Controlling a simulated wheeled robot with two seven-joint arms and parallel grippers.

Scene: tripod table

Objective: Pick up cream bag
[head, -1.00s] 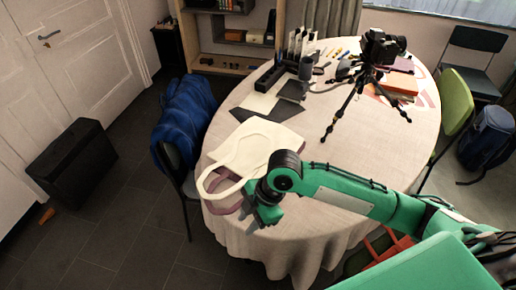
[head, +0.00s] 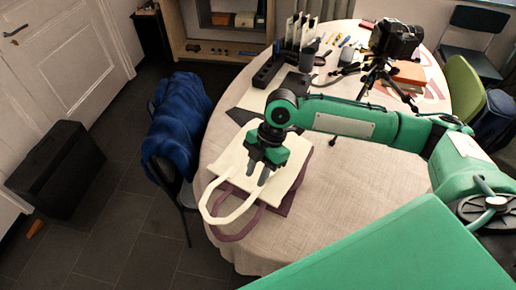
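The cream bag (head: 231,159) lies flat on the left part of the round table, with its looped handle reaching over the table's near-left edge. A dark purple bag (head: 289,196) lies under it and shows along its right and lower sides. My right gripper (head: 257,176) points down over the cream bag near the handle end. Its two dark fingers are apart, with cream cloth showing below; I cannot tell if they touch it. The gripper and wrist hide part of the bag. My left gripper is not in view.
The table (head: 345,215) has a pale cloth, bare at the near right. A camera on a tripod (head: 396,42) stands at the back right, by orange books (head: 408,75). A dark organizer (head: 268,72) stands at the back. A chair with a blue jacket (head: 180,120) is at left.

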